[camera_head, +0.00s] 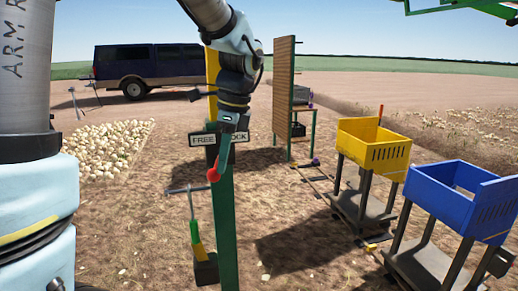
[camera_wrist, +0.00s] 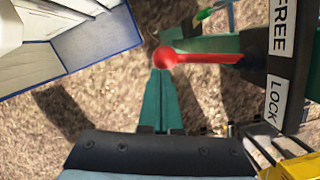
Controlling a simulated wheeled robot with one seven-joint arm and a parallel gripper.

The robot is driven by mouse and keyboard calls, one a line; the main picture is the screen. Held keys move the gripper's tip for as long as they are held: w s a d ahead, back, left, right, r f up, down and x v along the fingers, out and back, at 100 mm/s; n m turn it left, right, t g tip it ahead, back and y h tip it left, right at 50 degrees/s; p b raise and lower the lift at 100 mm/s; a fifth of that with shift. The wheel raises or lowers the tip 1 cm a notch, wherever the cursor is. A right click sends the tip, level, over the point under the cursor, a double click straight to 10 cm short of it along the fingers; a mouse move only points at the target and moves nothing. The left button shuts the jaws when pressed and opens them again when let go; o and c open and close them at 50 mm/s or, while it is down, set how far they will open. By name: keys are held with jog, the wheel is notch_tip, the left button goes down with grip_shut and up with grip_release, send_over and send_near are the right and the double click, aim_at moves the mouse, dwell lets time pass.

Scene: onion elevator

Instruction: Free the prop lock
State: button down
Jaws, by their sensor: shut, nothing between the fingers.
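The prop lock is a red lever with a round red knob (camera_head: 213,175), mounted at a FREE/LOCK sign (camera_head: 203,140) on a green post (camera_head: 224,225). In the wrist view the lever (camera_wrist: 210,58) runs left from the sign (camera_wrist: 281,75), roughly level with the gap between the two words, and its knob (camera_wrist: 165,58) is at the left end. My gripper (camera_wrist: 160,73) is shut and empty. Its green fingertips lie right at the knob in that view; I cannot tell whether they touch. In the head view my gripper (camera_head: 220,165) overlaps the lever and partly hides the sign.
A green-handled tool (camera_head: 194,230) stands beside the post. A yellow bin (camera_head: 375,145) and a blue bin (camera_head: 465,195) stand on carts at right. A wooden panel (camera_head: 284,85) stands behind. An onion heap (camera_head: 108,148) lies at left.

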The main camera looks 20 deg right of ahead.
jog(key=shift+a, duration=0.3)
jog(key=shift+w, duration=0.1)
jog(key=shift+w+d+p, duration=0.35)
jog(key=shift+d+p, duration=0.05)
jog(key=shift+d, duration=0.3)
jog(key=s+d+v, duration=0.2)
jog(key=v, duration=1)
